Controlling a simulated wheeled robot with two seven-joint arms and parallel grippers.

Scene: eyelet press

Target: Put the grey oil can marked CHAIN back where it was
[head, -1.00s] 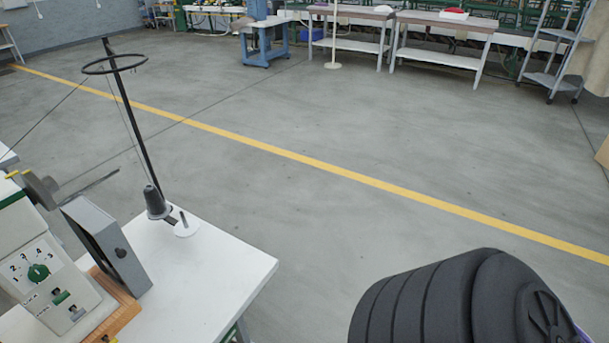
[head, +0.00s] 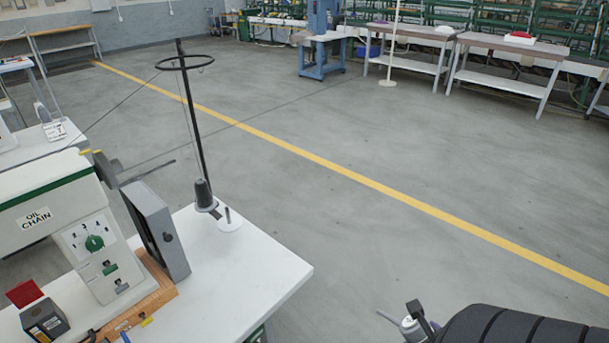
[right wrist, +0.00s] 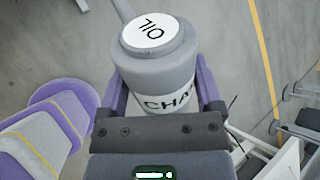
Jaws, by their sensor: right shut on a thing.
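The grey oil can (right wrist: 165,75) fills the middle of the right wrist view. Its top label reads OIL, and the letters CHA show on its side label. My right gripper (right wrist: 160,95) is shut on the can, with purple fingers on either side of its body. In the head view a small part of the can (head: 409,326) shows at the bottom edge, over the floor to the right of the white table (head: 245,262). A sewing machine (head: 50,205) on that table carries an OIL CHAIN label. My left gripper is not in view.
On the white table stand a grey upright box (head: 158,230), a thread stand (head: 190,120) and a small dark box (head: 45,322) beside a red piece. The table's right part is clear. Open floor with a yellow line (head: 330,170) lies beyond.

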